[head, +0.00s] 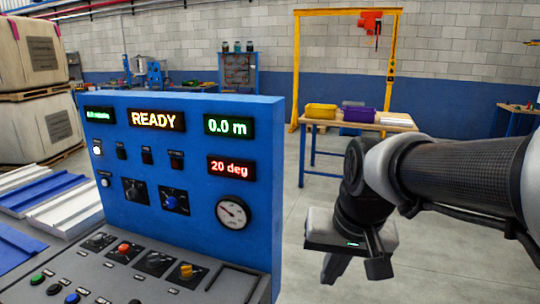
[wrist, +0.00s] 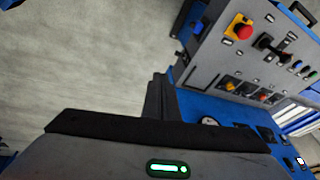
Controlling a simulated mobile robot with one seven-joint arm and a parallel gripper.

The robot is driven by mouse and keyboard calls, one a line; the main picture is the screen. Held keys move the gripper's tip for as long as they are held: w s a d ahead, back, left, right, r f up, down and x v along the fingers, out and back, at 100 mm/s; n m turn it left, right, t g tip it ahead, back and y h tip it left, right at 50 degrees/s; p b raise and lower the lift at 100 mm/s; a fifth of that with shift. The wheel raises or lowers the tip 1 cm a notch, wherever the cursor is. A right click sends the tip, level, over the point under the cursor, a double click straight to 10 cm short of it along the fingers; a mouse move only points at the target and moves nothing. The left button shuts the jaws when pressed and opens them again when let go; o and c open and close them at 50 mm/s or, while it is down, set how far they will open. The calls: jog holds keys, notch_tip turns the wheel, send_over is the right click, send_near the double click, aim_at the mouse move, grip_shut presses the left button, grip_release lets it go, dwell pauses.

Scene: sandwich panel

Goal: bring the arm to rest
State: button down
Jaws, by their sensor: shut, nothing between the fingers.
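My arm (head: 460,176) reaches in from the right edge of the head view and bends down at its wrist. My gripper (head: 352,270) hangs over open floor to the right of the blue control panel (head: 262,190), clear of it. In the wrist view the fingers (wrist: 158,97) show as a narrow dark shape, shut with nothing between them. The panel's displays read "READY" (head: 157,119), "0.0 m" (head: 228,125) and "20 deg" (head: 230,168). A red button on yellow (wrist: 238,27) shows in the wrist view.
The sloped grey desk (head: 150,283) carries several buttons and knobs. Behind my arm stands a wooden-topped table (head: 345,124) with a yellow bin (head: 321,111) and a purple bin (head: 360,114). Panels (head: 60,200) lie at left. Floor around my gripper is free.

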jog(key=s+d+r+n+t+h, duration=0.1)
jog(key=s+d+r+t, duration=0.15)
jog(key=s, duration=0.65)
notch_tip(320, 180, up, 16)
jog(key=p, duration=1.6)
jog(key=shift+d+p, duration=0.3)
jog(key=shift+d, duration=0.05)
jog(key=shift+f+g, duration=0.15)
jog(key=shift+g, duration=0.1)
